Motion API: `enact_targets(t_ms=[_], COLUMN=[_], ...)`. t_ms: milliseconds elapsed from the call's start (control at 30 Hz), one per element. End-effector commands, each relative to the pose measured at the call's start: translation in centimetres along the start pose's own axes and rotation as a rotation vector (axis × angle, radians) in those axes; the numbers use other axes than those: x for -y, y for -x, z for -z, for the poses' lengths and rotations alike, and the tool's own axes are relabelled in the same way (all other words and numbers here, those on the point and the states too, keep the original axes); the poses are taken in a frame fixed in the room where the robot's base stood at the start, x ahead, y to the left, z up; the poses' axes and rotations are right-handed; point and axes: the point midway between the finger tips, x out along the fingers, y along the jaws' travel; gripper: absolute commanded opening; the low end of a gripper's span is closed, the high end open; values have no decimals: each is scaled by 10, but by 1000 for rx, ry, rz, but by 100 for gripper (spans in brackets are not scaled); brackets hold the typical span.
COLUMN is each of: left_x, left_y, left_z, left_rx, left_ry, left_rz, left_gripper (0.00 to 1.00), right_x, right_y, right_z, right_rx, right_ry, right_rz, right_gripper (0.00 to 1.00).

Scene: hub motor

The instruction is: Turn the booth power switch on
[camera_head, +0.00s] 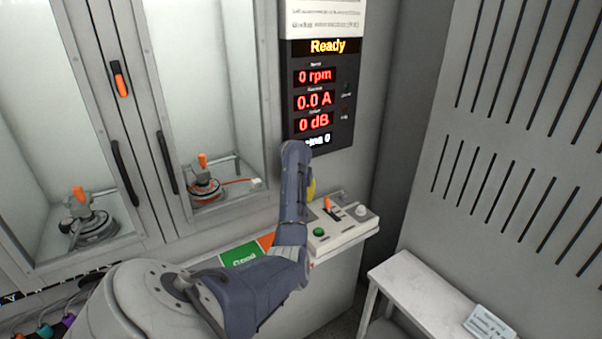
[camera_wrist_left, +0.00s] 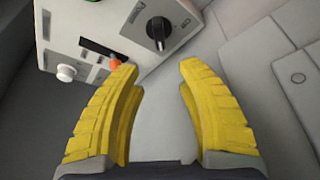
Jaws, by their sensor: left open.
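A light grey control box (camera_head: 345,236) sits on the ledge below the display, with a green button (camera_head: 319,232), an orange-tipped lever (camera_head: 328,203) and a white knob (camera_head: 361,211) on top. In the left wrist view, a black rotary switch (camera_wrist_left: 158,29) shows on another face of the box, near the orange lever tip (camera_wrist_left: 115,63) and white knob (camera_wrist_left: 66,72).
The display (camera_head: 320,95) reads Ready, 0 rpm, 0.0 A and 0 dB. Glazed compartments at left hold motors (camera_head: 205,188) with orange clamps. A green and orange mat (camera_head: 240,254) lies left of the box. A white bench (camera_head: 425,300) stands at lower right.

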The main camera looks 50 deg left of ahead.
Motion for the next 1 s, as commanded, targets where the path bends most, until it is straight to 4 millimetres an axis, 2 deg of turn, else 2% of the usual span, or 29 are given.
enact_targets(t_ms=[233,733,867,1000], left_x=[0,1,2,3], left_y=[12,12,5,-8], left_z=[0,-2,-14,-44], left_rx=[0,0,-8,-31], left_ry=[0,-4,-41,-139], left_rz=[0,6,48,141], left_gripper=[37,37,37,37], right_x=[0,1,1,1], right_y=[0,0,0,0], right_z=[0,0,0,0], right_rx=[0,0,0,0], right_ry=[0,0,0,-1], right_rz=[0,1,1,1], right_gripper=[44,44,44,44])
